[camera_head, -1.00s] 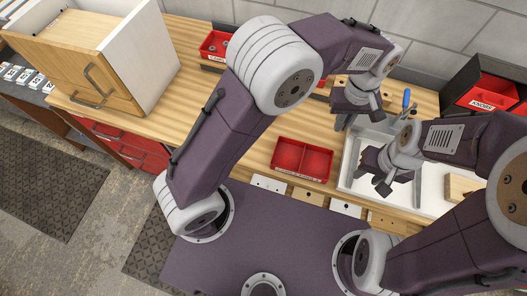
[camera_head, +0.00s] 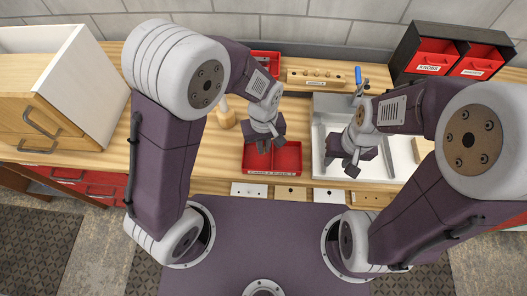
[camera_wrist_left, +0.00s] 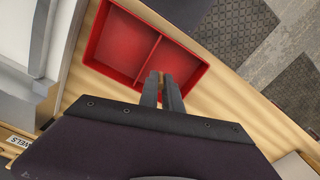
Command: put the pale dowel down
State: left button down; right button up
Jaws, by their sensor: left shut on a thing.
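My left gripper (camera_head: 266,146) is over the red tray (camera_head: 272,172) with two compartments in the head view. In the left wrist view its fingers (camera_wrist_left: 163,85) are nearly together and point at the tray (camera_wrist_left: 97,32), their tips near the end of its divider. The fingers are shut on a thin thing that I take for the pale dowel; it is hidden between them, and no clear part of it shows. Whether it touches the tray I cannot tell. My right gripper (camera_head: 343,164) is over the pale sink, its fingers apart and nothing visible between them.
A wooden block with holes and a label (camera_head: 325,78) stands at the back. A pale wooden object (camera_head: 226,118) stands left of the tray. The sink (camera_head: 318,165) with a blue-handled tap (camera_head: 358,75) is to the right. A wooden cabinet (camera_head: 60,110) stands at left; dark-framed red bins (camera_head: 435,60) at back right.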

pick_arm(q)
jog(key=shift+a+f, duration=0.1)
jog(key=shift+f, duration=2.05)
jog(key=c, duration=1.8)
grip_release()
notch_tip(320, 180, up, 12)
jog(key=shift+r+p, duration=0.15)
jog(key=shift+p, duration=0.3)
jog(key=s+a+f+m, duration=0.1)
jog(key=s+a, duration=0.1)
jog(key=a, duration=0.5)
jog(key=s+a+f+m+t, duration=0.1)
jog(key=s+a+f+m, duration=0.1)
jog(key=a, duration=0.5)
jog(key=shift+s+a+f+m, duration=0.15)
jog(key=shift+s+a+m, duration=0.15)
jog(key=shift+s, duration=0.05)
